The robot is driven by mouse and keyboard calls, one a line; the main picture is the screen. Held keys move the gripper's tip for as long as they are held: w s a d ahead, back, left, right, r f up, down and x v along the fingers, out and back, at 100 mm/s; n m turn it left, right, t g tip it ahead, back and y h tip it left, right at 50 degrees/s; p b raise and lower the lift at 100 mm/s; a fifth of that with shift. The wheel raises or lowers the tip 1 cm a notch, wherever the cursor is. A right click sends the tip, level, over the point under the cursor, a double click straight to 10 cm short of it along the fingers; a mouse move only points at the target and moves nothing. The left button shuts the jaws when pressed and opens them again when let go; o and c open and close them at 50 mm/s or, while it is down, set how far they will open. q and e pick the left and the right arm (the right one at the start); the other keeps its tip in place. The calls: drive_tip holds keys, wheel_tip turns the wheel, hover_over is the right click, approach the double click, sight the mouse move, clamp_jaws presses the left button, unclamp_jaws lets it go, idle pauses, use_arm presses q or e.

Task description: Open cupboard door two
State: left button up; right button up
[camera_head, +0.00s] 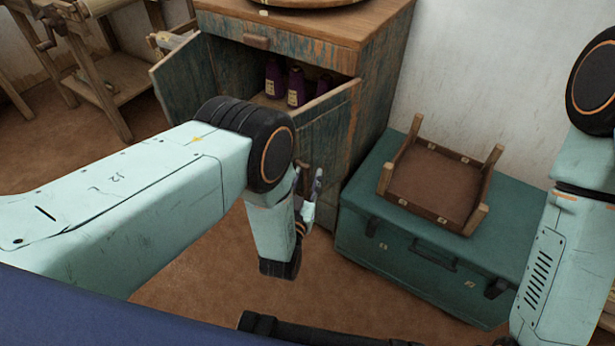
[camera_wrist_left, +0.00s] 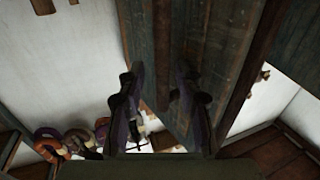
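The worn blue-green wooden cupboard (camera_head: 385,75) stands at the top middle with both doors standing out from its front. Its left door (camera_head: 185,85) is swung wide. Its right door (camera_head: 330,120) is partly open, its top edge slanting out towards me; no number shows, but my left gripper is at this one. My left gripper (camera_head: 313,190) is low beside the right door, partly hidden by my own arm. In the left wrist view its two fingers (camera_wrist_left: 160,85) are apart, with a wooden panel (camera_wrist_left: 215,60) close behind them; contact is unclear. My right gripper is out of view.
A wooden frame (camera_head: 95,75) stands at the left.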

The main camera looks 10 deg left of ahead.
use_arm(q)
drive_tip(key=shift+w, duration=0.15)
drive_tip(key=shift+d, duration=0.1)
drive_tip(key=s, duration=1.2)
drive_tip(key=shift+a, duration=0.3)
